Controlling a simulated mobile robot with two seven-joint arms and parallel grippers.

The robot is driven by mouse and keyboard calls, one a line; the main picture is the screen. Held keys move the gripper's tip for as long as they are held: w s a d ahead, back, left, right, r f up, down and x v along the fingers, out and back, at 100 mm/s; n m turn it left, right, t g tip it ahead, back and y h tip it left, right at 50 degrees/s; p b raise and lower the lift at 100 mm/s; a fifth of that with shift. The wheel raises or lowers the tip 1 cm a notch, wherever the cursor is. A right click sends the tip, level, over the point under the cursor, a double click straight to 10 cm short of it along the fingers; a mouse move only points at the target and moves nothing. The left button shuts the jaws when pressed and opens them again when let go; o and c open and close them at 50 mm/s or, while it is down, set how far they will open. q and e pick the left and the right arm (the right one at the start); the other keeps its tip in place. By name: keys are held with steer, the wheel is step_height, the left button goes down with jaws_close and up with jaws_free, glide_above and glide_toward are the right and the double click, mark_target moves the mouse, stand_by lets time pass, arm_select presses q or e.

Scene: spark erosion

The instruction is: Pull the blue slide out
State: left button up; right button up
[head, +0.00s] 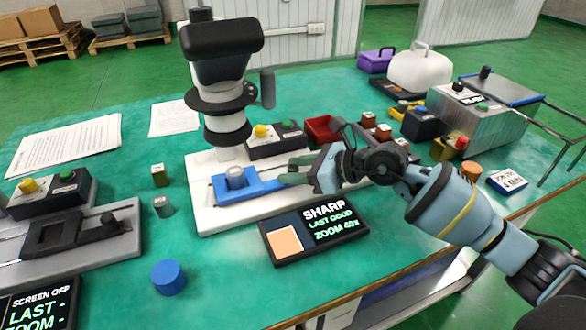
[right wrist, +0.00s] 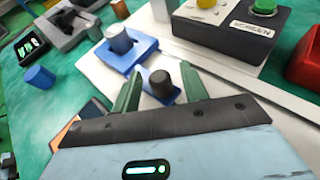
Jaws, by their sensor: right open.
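The blue slide (head: 262,186) lies on the white base of the microscope (head: 222,60), with a grey cylinder (head: 235,177) standing in its holder end. In the right wrist view, the blue slide (right wrist: 112,62) shows with a dark round knob (right wrist: 161,82) at its near end. My right gripper (head: 296,172) is open at the slide's right end. In the right wrist view, its green fingers (right wrist: 158,88) stand on either side of the knob; whether they touch it I cannot tell. In the head view, the knob is hidden by the gripper. My left gripper is not in view.
A display (head: 315,233) reading SHARP stands in front of the base. A button box (head: 275,141) and a red bin (head: 321,129) are behind the slide. A blue cylinder (head: 168,277) stands at the front left. The table's front edge is close to my right arm.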

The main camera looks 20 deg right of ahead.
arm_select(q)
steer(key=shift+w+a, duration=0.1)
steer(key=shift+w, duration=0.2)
arm_select(e)
steer(key=shift+w+a+f, duration=0.15)
steer(key=shift+w+a, duration=0.1)
